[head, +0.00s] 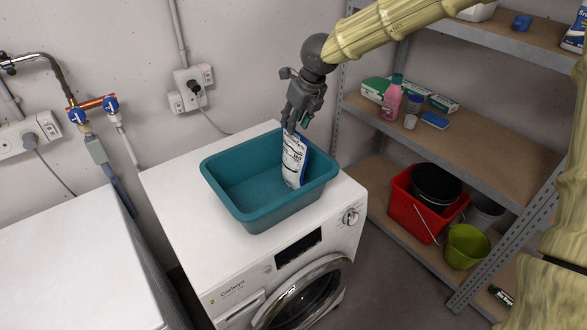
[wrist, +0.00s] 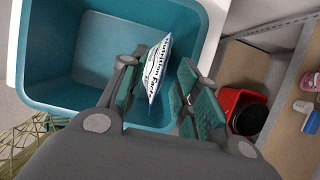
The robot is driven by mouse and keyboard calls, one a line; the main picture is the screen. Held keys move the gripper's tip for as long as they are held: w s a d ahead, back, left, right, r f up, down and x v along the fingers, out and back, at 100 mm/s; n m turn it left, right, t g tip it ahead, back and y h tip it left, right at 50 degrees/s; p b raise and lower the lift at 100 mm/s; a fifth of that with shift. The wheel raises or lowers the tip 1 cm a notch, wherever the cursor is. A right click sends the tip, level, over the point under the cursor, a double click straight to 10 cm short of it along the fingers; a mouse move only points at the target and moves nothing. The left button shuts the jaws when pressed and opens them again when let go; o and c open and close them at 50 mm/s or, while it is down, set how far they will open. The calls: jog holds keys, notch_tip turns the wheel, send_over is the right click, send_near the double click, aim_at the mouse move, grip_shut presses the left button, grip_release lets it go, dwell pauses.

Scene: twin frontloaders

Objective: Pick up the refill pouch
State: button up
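The refill pouch (head: 294,160) is white with dark print and blue edges. It stands upright, slightly tilted, inside the teal tub (head: 227,207) near its right side. In the wrist view the pouch (wrist: 157,70) shows narrow, between my two fingers and closer to the left one. My gripper (head: 297,128) points down at the top of the pouch. In the wrist view my gripper (wrist: 160,92) is open, with a gap between the pouch and the right finger. The pouch's lower end is partly hidden by the left finger.
The tub sits on a white front-loading washer (head: 212,270); another white machine (head: 70,270) stands at left. A metal shelf (head: 470,150) at right holds a pink bottle (head: 391,99), a red bucket (head: 408,205) and a green bucket (head: 465,247). The tub's left side is empty.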

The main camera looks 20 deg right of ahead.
jog(key=shift+s+d+f, duration=0.15)
jog(key=shift+d+p+x, duration=0.15)
jog(key=shift+p+x, duration=0.3)
jog(key=shift+x, duration=0.7)
jog(key=shift+d+p+x, duration=0.15)
jog(key=shift+p+x, duration=0.3)
jog(key=shift+x, duration=0.7)
jog(key=shift+a+f, duration=0.1)
jog(key=shift+a, duration=0.05)
grip_shut()
